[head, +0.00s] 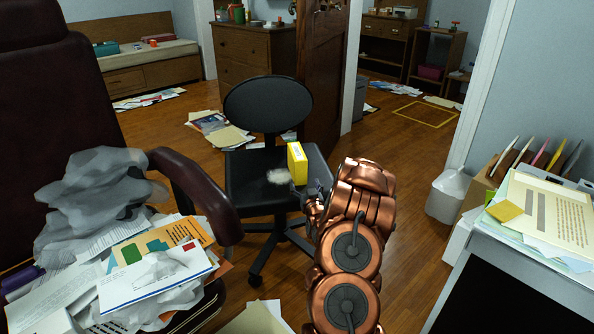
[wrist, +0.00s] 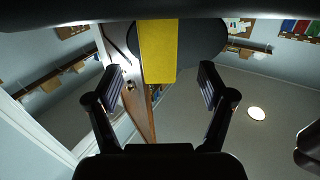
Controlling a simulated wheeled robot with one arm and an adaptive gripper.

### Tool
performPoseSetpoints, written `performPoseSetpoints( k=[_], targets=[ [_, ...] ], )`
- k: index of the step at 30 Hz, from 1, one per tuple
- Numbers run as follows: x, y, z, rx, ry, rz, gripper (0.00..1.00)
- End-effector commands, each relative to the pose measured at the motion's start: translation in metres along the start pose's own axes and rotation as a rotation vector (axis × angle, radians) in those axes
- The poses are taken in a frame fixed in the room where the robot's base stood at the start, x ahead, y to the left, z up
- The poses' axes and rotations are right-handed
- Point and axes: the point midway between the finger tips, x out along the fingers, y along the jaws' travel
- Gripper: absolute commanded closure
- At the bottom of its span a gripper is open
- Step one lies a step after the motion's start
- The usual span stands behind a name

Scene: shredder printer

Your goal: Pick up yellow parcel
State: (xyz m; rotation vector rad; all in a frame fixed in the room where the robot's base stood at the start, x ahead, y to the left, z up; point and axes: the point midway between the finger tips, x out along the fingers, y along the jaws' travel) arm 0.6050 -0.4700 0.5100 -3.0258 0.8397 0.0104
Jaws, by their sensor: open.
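The yellow parcel (head: 297,165) stands upright on the seat of the black office chair (head: 250,170). It is a small box with a whitish narrow side. My gripper (head: 312,196) is low over the right front of the seat, close to the parcel on its near side. Its fingers are small and partly hidden by my copper arm in the head view. In the wrist view my gripper (wrist: 160,80) is open and empty. The yellow parcel (wrist: 158,50) shows at the top middle, between the two finger lines, with gaps on both sides. Its top end is cut off by a dark edge.
A whitish fluffy clump (head: 279,176) lies on the seat beside the parcel. A dark red armchair (head: 195,190) heaped with papers stands at left. A paper-topped desk (head: 510,265) is at right. A wooden door (head: 322,80) stands behind the chair. Papers (head: 222,130) lie on the floor.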

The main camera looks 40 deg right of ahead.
Motion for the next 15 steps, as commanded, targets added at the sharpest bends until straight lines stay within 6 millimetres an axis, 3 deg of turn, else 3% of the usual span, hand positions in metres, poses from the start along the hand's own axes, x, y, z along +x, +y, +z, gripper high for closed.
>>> performPoseSetpoints(
  k=[15],
  targets=[
    [0.028, 0.002, 0.003, -0.001, 0.01, 0.004, 0.19]
  ],
)
